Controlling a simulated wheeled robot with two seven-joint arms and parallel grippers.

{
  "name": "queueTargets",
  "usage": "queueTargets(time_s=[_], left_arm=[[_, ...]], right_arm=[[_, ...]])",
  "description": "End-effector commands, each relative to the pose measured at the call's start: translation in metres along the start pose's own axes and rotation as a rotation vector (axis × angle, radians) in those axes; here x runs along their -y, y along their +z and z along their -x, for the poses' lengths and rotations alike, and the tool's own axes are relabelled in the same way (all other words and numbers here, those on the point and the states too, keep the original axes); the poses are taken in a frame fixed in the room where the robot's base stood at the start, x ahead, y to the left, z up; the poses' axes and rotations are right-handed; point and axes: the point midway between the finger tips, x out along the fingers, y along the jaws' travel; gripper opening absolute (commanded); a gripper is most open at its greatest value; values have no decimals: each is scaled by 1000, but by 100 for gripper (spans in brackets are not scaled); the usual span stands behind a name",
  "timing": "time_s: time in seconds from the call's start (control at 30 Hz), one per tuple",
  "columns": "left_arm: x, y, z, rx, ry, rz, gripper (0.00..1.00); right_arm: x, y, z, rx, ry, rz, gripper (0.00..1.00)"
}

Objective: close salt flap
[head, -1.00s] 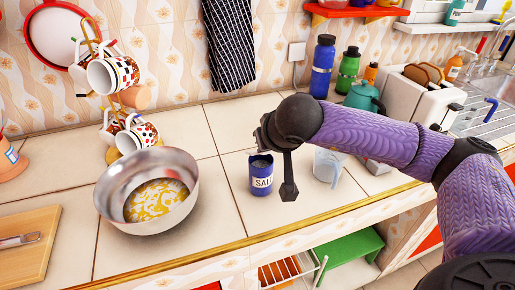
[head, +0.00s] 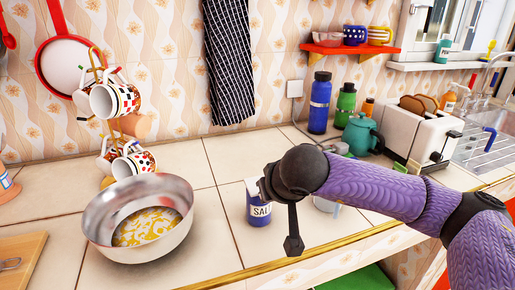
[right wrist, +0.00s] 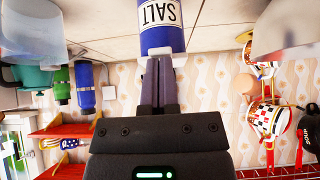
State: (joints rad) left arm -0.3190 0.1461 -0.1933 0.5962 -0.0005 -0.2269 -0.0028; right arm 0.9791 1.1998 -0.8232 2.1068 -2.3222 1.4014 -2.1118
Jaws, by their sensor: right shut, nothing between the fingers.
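A blue salt container (head: 259,210) with a white SALT label stands upright on the tiled counter. It appears upside down at the top of the right wrist view (right wrist: 162,35). A small white piece, which looks like its flap (head: 252,184), shows at its top edge. My right gripper is shut and empty, its fingertips (right wrist: 158,68) right at the container's top by the white part; I cannot tell whether they touch. In the head view my right wrist hides most of the fingers and part of the container's top. My left gripper is not in view.
A metal bowl (head: 98,218) with yellow-and-white contents stands left of the salt. A clear jug (head: 325,205) is partly hidden behind my right arm. Patterned mugs (head: 140,162) hang behind the bowl. A teal kettle (head: 360,135), bottles and a toaster (head: 419,118) stand at the back right.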

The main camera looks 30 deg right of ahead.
Motion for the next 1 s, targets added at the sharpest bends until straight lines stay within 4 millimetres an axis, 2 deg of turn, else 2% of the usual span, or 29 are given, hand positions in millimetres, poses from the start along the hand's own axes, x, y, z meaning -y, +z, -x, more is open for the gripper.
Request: queueTargets(time_s=[0.57,0.87,1.0], left_arm=[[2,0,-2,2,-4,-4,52],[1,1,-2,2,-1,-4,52],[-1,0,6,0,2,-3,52]], right_arm=[[0,5,-4,15,2,2,0],[0,-7,-12,16,2,1,0],[-1,-14,-4,15,3,1,0]])
